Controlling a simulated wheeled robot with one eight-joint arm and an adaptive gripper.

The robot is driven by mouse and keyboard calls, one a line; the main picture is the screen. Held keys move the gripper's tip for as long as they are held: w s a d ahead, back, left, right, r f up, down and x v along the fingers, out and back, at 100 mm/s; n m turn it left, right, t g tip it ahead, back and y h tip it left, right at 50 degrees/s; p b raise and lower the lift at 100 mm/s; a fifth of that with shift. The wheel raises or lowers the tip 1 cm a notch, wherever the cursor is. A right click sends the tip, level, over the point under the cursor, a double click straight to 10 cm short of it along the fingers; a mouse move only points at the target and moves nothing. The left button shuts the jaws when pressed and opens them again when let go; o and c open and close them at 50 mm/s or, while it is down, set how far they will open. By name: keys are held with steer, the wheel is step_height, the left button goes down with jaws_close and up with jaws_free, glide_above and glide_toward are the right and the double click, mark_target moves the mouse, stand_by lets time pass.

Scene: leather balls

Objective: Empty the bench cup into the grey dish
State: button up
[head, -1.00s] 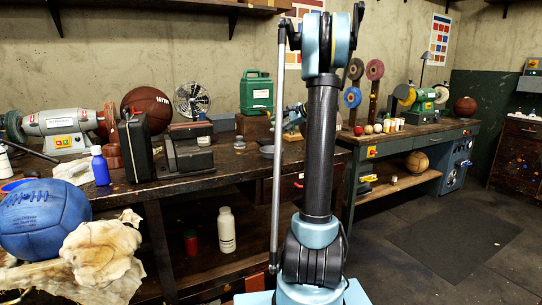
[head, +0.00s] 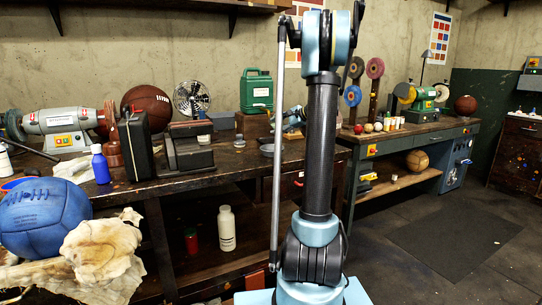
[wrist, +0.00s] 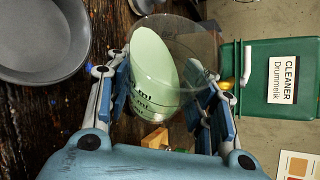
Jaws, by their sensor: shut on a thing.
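My gripper (wrist: 166,70) is shut on a clear cup (wrist: 203,42) with printed measuring marks. Pale green contents (wrist: 152,62) show inside the cup, and their surface looks slanted in the wrist view. The grey dish (wrist: 38,40) lies on the dark bench at the upper left of the wrist view, apart from the cup; its visible inside looks empty. In the head view the dish (head: 267,150) is near the bench's right end. My arm hides much of the area there, and I cannot make out the cup in that view.
A green cleaner canister (wrist: 280,78) stands close behind the cup. Open floor (head: 455,235) lies at the right.

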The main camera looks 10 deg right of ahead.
steer(key=shift+f+n+t+p, duration=0.65)
steer(key=shift+f+p, duration=0.25)
steer(key=shift+f, duration=0.65)
stand_by(0.4)
steer(key=shift+r+n+t+p, duration=0.35)
steer(key=shift+r+n+p, duration=0.15)
steer(key=shift+p, duration=0.5)
stand_by(1.1)
steer(key=shift+s+a+r+n+t+h+p, duration=0.2)
steer(key=shift+s+a+n+t, duration=0.1)
steer(key=shift+s+n, duration=0.1)
steer(key=shift+s+a+r+n+t+h+p, duration=0.1)
steer(key=shift+s+a+r+n+t, duration=0.1)
steer(key=shift+s+n+t, duration=0.15)
stand_by(1.3)
steer(key=shift+s+f+n+t, duration=0.25)
steer(key=shift+f+n+t, duration=0.05)
steer(key=shift+n+t, duration=0.2)
stand_by(1.4)
